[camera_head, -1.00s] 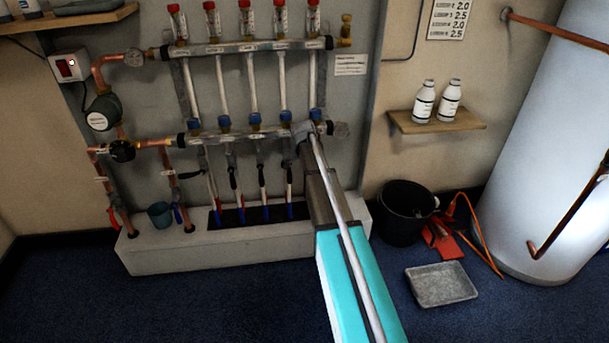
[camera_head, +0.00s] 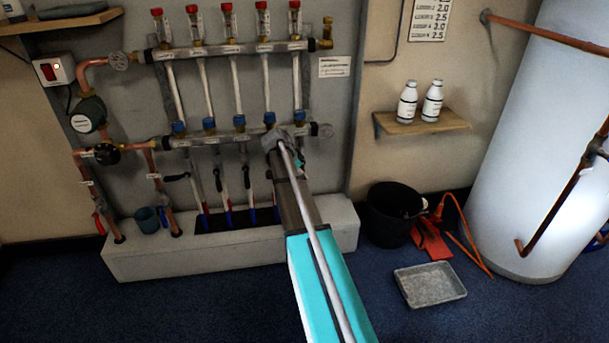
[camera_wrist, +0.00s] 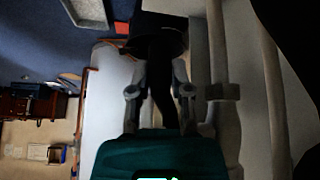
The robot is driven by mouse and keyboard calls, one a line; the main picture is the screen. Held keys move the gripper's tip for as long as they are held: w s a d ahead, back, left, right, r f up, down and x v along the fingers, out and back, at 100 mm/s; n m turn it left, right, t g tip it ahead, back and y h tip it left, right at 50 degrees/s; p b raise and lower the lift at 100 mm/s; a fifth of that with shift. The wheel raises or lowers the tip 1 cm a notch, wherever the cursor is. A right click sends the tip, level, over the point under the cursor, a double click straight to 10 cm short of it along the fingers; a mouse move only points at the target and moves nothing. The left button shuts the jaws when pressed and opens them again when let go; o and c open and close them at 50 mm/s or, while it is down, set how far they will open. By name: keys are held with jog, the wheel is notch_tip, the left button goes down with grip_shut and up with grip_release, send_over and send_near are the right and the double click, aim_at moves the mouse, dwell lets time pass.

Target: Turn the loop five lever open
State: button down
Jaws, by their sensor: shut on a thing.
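The manifold's lower bar (camera_head: 225,137) crosses the wall, with several black levers below it, such as the one by the third pipe (camera_head: 246,178). My gripper (camera_head: 278,140) is at the right end of this bar and covers the loop five lever in the head view. In the wrist view my gripper (camera_wrist: 160,92) has a finger on each side of a dark, slightly bent lever (camera_wrist: 163,75), and is shut on it. The lever's exact angle is hard to tell.
A black bucket (camera_head: 392,222), a red and orange tool (camera_head: 431,238) and a grey tray (camera_head: 430,284) are on the floor at right. A white tank (camera_head: 545,150) stands beyond them. A shelf (camera_head: 425,124) holds two bottles. A white plinth (camera_head: 150,258) runs below the manifold.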

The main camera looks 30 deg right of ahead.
jog(key=shift+s+a, duration=0.2)
jog(key=c, duration=0.6)
grip_release()
jog(key=shift+d, duration=0.1)
jog(key=shift+o, duration=0.3)
jog(key=shift+d, duration=0.1)
jog(key=shift+w, duration=0.1)
